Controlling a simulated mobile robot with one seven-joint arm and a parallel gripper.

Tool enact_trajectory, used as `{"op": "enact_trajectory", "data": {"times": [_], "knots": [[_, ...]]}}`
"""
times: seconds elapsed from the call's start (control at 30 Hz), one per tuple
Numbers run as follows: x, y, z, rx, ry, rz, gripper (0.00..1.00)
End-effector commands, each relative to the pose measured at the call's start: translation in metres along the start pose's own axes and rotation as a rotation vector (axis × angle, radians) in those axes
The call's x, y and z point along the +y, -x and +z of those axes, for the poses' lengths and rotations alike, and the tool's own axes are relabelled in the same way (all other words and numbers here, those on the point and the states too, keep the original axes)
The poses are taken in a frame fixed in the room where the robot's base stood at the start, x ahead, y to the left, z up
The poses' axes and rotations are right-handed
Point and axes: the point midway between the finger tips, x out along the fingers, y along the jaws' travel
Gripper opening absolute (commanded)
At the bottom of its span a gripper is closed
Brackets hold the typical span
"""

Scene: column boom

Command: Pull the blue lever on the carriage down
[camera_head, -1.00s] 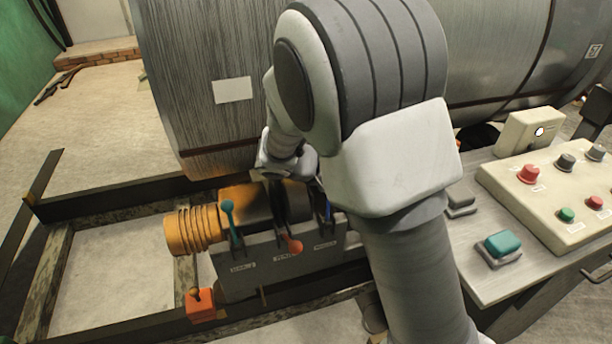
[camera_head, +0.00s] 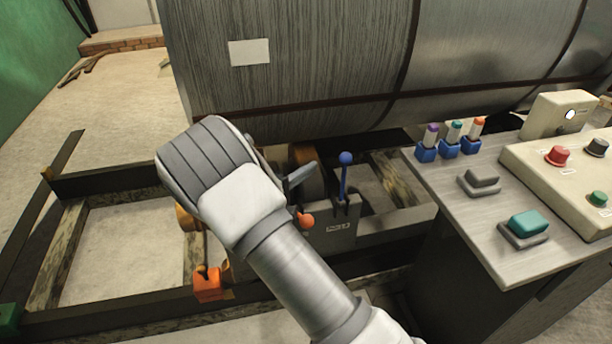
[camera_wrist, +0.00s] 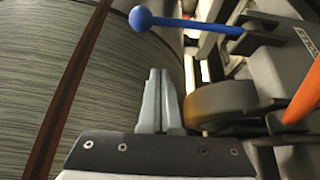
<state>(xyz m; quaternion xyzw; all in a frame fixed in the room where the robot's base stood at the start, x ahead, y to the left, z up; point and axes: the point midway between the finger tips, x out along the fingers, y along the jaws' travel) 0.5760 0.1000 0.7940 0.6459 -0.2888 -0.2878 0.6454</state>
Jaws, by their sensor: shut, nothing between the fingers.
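The blue lever (camera_head: 344,180) stands upright on the right end of the grey carriage (camera_head: 328,238), with a round ball on top. In the wrist view the blue lever (camera_wrist: 190,24) lies across the top, its ball at the left end. My gripper (camera_head: 309,168) is just left of the blue lever in the head view, apart from it. In the wrist view my gripper (camera_wrist: 160,78) has its two fingers together with nothing between them, below the lever's ball. An orange-red lever (camera_head: 305,220) sits lower, beside my wrist. My arm hides the carriage's left part.
A large metal drum (camera_head: 330,60) rises close behind the carriage. A grey wheel (camera_wrist: 220,103) is right of my fingers in the wrist view. A console (camera_head: 480,215) with buttons stands at the right. An orange block (camera_head: 208,286) is on the dark frame at front left.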

Motion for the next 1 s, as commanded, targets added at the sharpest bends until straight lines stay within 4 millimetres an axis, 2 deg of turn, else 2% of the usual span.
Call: {"op": "enact_trajectory", "data": {"times": [0.1, 0.3, 0.4, 0.6, 1.0], "knots": [[-0.002, -0.029, 0.002, -0.005, -0.001, 0.001, 0.00], [-0.002, -0.069, 0.003, -0.004, 0.000, 0.000, 0.00], [-0.001, -0.060, 0.016, 0.000, 0.002, -0.001, 0.00], [0.000, -0.054, 0.033, -0.002, 0.002, -0.001, 0.00], [0.000, -0.052, 0.038, -0.001, 0.000, -0.001, 0.00]]}}
